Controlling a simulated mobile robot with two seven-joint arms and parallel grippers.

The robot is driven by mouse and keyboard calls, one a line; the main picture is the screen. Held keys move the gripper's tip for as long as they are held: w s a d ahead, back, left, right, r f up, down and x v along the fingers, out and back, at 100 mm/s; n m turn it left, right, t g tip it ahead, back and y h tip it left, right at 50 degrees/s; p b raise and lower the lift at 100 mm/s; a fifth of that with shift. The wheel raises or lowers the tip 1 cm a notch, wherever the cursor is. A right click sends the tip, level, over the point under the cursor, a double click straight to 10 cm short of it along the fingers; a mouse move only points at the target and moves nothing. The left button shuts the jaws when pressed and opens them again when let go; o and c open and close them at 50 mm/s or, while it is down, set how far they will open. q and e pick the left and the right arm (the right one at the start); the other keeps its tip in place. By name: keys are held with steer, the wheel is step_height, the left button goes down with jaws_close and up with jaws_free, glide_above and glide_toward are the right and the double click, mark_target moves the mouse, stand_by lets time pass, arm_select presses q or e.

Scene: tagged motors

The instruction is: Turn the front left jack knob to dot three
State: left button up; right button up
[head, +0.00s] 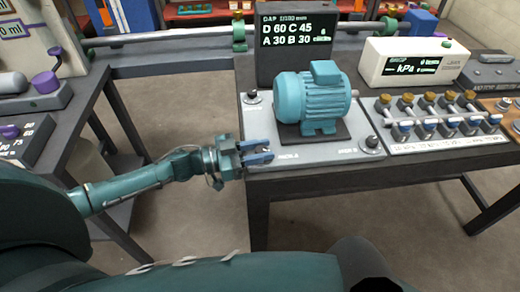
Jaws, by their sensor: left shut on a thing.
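A teal motor (312,100) stands on a dark pad on the light grey jack plate (315,155) at the table's front edge. My left gripper (259,152) reaches in from the left at the plate's front left corner, its blue fingers shut around the front left jack knob. The fingers mostly hide this knob, and I cannot read its dots. The front right jack knob (371,142) and the back left jack knob (251,97) are dark and stand free. My right gripper is not in view.
A dark display (295,45) behind the motor reads D 60, C 45, A 30, B 30. A white kPa meter (415,62) and a manifold with several brass and blue fittings (440,122) stand to the right. A side table (60,125) is at left, with open floor between.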

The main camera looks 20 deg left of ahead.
arm_select(q)
steer(key=shift+r+m+g+h, duration=0.1)
steer(key=shift+m+g+h, duration=0.2)
steer(key=shift+m+g, duration=0.1)
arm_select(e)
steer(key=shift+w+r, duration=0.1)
arm_select(q)
steer(key=o, duration=0.9)
steer(key=shift+o, duration=0.2)
steer(key=b+v, duration=0.1)
steer(key=v, duration=1.2)
steer(key=shift+b, duration=0.3)
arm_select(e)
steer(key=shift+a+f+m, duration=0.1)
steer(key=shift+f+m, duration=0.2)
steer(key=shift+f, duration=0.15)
